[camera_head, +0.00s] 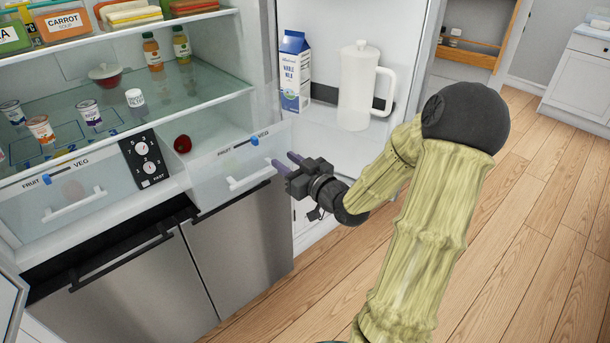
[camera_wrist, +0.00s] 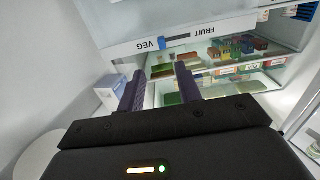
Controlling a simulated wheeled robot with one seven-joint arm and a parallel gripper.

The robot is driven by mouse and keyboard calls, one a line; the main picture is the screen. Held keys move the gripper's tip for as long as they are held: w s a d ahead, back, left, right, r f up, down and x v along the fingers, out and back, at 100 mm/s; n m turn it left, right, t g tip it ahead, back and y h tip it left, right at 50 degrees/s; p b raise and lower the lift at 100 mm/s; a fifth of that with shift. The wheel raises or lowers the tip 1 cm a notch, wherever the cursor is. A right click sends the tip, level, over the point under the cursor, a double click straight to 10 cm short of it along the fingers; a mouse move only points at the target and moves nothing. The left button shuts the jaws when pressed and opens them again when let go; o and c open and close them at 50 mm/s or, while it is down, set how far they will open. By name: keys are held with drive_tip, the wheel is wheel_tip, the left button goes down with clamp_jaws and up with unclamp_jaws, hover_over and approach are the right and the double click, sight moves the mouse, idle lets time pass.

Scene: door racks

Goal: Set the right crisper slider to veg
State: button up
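The right crisper drawer (camera_head: 215,170) has a blue slider (camera_head: 254,141) on its front edge between the FRUIT and VEG labels. Its knob sits at the VEG end of the short track. In the wrist view the same slider (camera_wrist: 176,42) shows beyond the fingertips, beside the VEG label, with the labels upside down. My gripper (camera_head: 284,161) is in front of the drawer's right end, below and right of the slider, apart from it. Its two purple fingers are spread with an empty gap, also seen in the wrist view (camera_wrist: 160,80).
The right drawer's white handle (camera_head: 250,178) is just left of my fingers. The left crisper slider (camera_head: 47,180) is at FRUIT. A dial panel (camera_head: 147,158) stands between the drawers. The door rack at right holds a milk carton (camera_head: 295,72) and a pitcher (camera_head: 357,88).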

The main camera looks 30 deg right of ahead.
drive_tip(key=s+d, duration=0.1)
drive_tip(key=s, duration=0.5)
drive_tip(key=shift+s+d, duration=0.15)
drive_tip(key=shift+f, duration=0.1)
drive_tip(key=a+f+g+h, duration=0.3)
drive_tip(key=a+f+g, duration=0.4)
drive_tip(key=f+g, duration=0.1)
drive_tip(key=s+a+m+g, duration=0.2)
drive_tip(key=s+a+g, duration=0.5)
drive_tip(key=s+a, duration=0.4)
drive_tip(key=w+d+p+v, duration=0.1)
drive_tip(key=p+v, duration=1.1)
drive_tip(key=p, duration=0.1)
drive_tip(key=shift+r, duration=0.55)
